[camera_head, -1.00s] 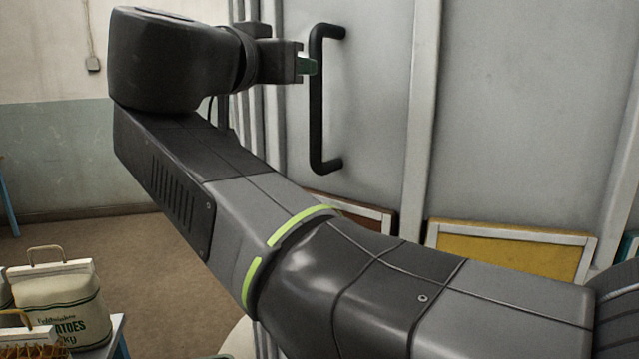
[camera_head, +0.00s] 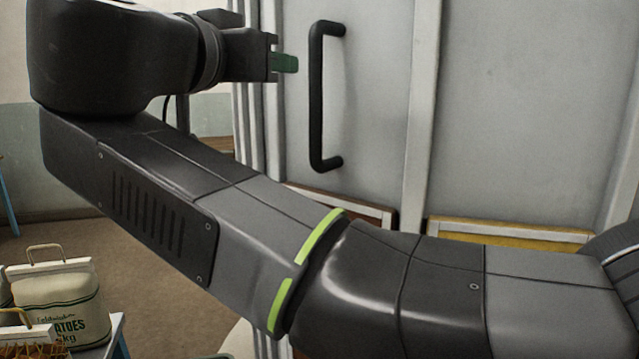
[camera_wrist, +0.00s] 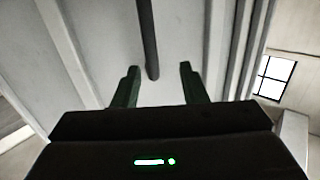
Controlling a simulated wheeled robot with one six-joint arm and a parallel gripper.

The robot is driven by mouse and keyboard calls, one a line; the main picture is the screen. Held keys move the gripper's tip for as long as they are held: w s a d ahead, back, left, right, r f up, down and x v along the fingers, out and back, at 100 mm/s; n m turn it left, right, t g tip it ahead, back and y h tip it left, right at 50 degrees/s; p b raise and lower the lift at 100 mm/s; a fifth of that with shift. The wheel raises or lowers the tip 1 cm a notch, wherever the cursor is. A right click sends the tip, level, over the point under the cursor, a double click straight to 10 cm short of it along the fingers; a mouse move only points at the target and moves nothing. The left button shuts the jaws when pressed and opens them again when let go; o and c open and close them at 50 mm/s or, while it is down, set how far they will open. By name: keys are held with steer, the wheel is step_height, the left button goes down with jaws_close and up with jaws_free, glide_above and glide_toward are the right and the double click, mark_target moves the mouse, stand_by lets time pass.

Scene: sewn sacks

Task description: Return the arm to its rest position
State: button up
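My gripper (camera_head: 284,63) is at the upper left in the head view, on the end of my dark arm, which crosses the picture. In the wrist view my gripper (camera_wrist: 158,84) has its two green fingers well apart, with nothing held between them. A black bar handle (camera_head: 318,98) stands upright on a grey door panel (camera_head: 375,110), to the right of the fingertips in the head view. The handle (camera_wrist: 148,40) also shows beyond the fingers in the wrist view. The fingers appear apart from it.
A sack of potatoes (camera_head: 62,302) stands on a small table (camera_head: 115,335) at the lower left. Yellow (camera_head: 505,241) and brown (camera_head: 342,207) framed panels are low by the door. Open floor (camera_head: 150,270) lies between the table and my arm.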

steer(key=shift+v, duration=2.2)
steer(key=x, duration=1.5)
steer(key=shift+w+d+r+h+p, duration=0.2)
steer(key=shift+d+r+h+p, duration=0.15)
steer(key=shift+d+h+p, duration=0.1)
